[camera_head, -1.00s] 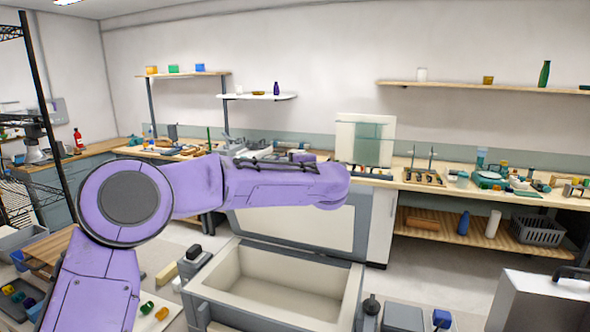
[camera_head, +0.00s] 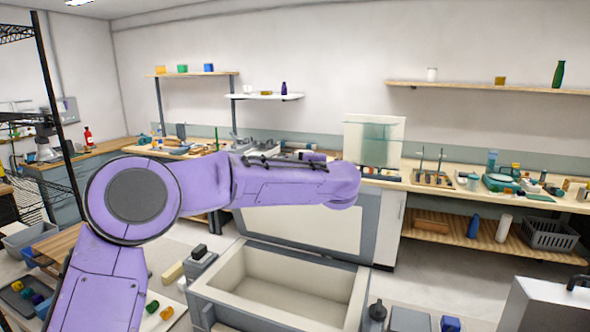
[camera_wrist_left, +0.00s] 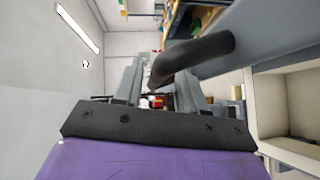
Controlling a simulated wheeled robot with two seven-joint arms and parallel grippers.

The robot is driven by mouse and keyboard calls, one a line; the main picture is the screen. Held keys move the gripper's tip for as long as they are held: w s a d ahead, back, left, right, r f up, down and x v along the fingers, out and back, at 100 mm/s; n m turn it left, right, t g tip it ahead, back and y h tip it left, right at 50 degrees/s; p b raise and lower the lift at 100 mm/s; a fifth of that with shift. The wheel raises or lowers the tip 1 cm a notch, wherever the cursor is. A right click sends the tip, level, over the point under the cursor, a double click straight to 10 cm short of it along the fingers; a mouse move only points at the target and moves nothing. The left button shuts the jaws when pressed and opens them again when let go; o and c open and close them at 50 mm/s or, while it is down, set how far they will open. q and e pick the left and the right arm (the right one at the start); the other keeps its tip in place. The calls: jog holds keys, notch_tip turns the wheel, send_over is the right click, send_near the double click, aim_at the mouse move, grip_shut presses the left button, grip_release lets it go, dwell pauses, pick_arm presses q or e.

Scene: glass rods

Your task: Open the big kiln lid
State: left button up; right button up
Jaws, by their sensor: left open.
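The big kiln (camera_head: 205,300) is a grey box with a cream, empty chamber, at the lower middle of the head view. Its lid (camera_head: 300,228) stands raised at the back edge, cream inner face toward me, its upper part behind my purple left arm. In the left wrist view, a dark curved handle (camera_wrist_left: 195,60) sticks out from the grey outer face of the lid (camera_wrist_left: 275,35). My left gripper (camera_wrist_left: 160,88) is open, and the handle's end shows near the gap between its fingers; I cannot tell whether they touch. The arm hides the gripper in the head view. My right gripper is out of view.
A workbench (camera_head: 450,190) with glassware and tools runs along the back wall behind the lid. A tray of coloured pieces (camera_head: 22,300) lies at the lower left. A grey case (camera_head: 545,305) stands at the lower right.

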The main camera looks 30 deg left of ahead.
pick_arm(q)
jog(key=b+v, duration=0.4)
jog(key=v, duration=0.6)
